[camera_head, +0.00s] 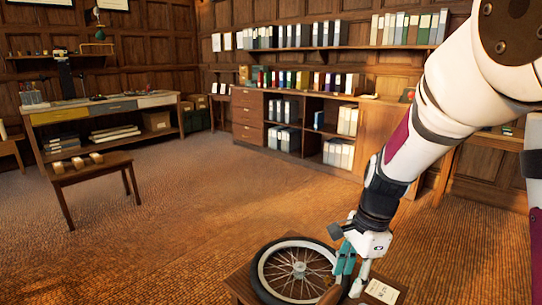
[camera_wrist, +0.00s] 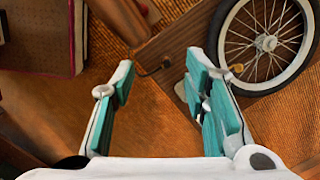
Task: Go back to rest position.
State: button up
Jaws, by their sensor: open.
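My gripper (camera_wrist: 160,95) is open and empty in the wrist view, its two teal-padded fingers spread apart. Below it lie the edge of a small wooden stand (camera_wrist: 150,62) and the carpet. In the head view my gripper (camera_head: 348,268) hangs at the bottom right, over the right part of the stand (camera_head: 236,287). A spoked wheel (camera_head: 298,268) with a black tyre and white rim lies on the stand. The wheel also shows at the upper right of the wrist view (camera_wrist: 265,42), beside the right finger. A white card (camera_head: 383,290) lies right of my gripper.
A wooden bench (camera_head: 92,172) with several small blocks stands at the left. A desk (camera_head: 105,108) with drawers is behind it. Shelves (camera_head: 290,130) of binders line the back wall. The carpet (camera_head: 190,215) in the middle is clear. A dark red book-like object (camera_wrist: 40,35) shows in the wrist view.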

jog(key=s+r+n+t+p, duration=0.1)
jog(key=s+r+n+p, duration=0.5)
jog(key=r, duration=0.5)
jog(key=s+r+n+t+p, duration=0.1)
jog(key=s+r+n+p, duration=0.1)
jog(key=s+r+p, duration=0.65)
jog(key=s+d+r+n+t+h+p, duration=0.1)
jog(key=s+r+n+p, duration=0.5)
jog(key=s+r, duration=0.9)
jog(key=shift+s+d+n+t+h, duration=0.15)
jog(key=shift+d+n+t+h, duration=0.25)
jog(key=shift+d+n+t, duration=0.45)
jog(key=shift+a+r+g, duration=0.1)
jog(key=shift+g, duration=0.15)
